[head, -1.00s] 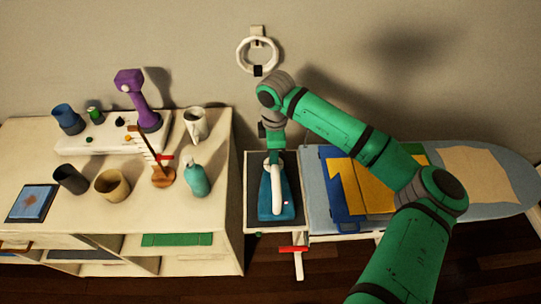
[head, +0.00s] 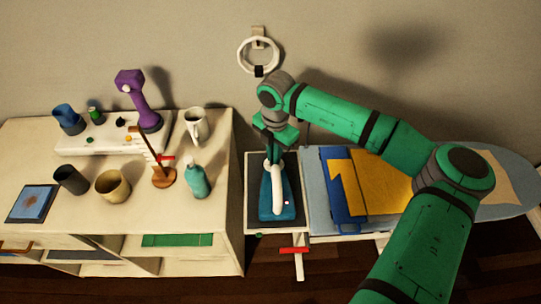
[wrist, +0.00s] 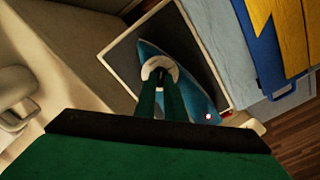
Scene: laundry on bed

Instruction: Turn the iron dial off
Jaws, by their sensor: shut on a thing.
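A blue iron (head: 264,203) with a white handle (head: 278,190) lies on a dark-topped stand. It also shows in the wrist view as a blue body (wrist: 198,97) with a small red light (wrist: 208,117). My gripper (head: 273,152) is at the far end of the handle. In the wrist view my gripper's fingers (wrist: 161,78) are close together at the white handle end, shut on a small dark part that looks like the iron dial (wrist: 160,71). The fingers hide most of that part, so its setting cannot be seen.
The ironing board (head: 318,190) with folded blue-and-yellow cloth (head: 368,186) adjoins the stand (head: 253,226) on the right. A white cabinet (head: 100,208) with mugs, a bottle (head: 194,180) and a purple device (head: 143,100) stands left. A white ring (head: 240,52) hangs on the wall.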

